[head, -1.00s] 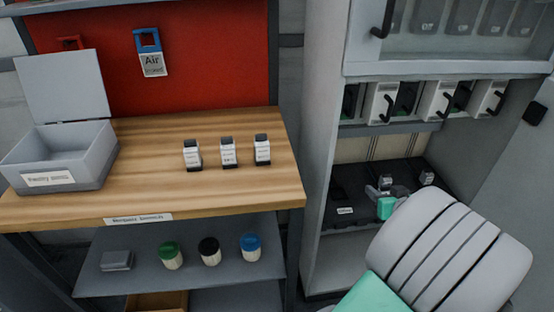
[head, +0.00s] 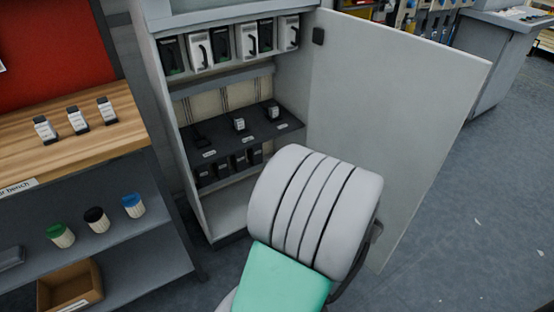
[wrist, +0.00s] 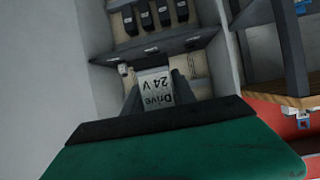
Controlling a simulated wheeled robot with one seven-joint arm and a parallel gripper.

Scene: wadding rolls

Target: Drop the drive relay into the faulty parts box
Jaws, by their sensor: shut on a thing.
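In the wrist view, my gripper (wrist: 157,88) is shut on the drive relay (wrist: 156,90), a pale block whose label reads "Drive 24 V" and appears upside down. The relay is between the dark fingers, in front of the open cabinet. In the head view, my arm hides the gripper and the held relay. The faulty parts box is in neither view now. A second earlier, it stood open-lidded at the left end of the bench.
The open cabinet (head: 214,222) has relays on its dark shelf (head: 222,142) and an open door (head: 400,110) at right. The wooden bench (head: 35,160) carries three small labelled blocks (head: 77,121). Capped jars (head: 97,220) stand on its lower shelf.

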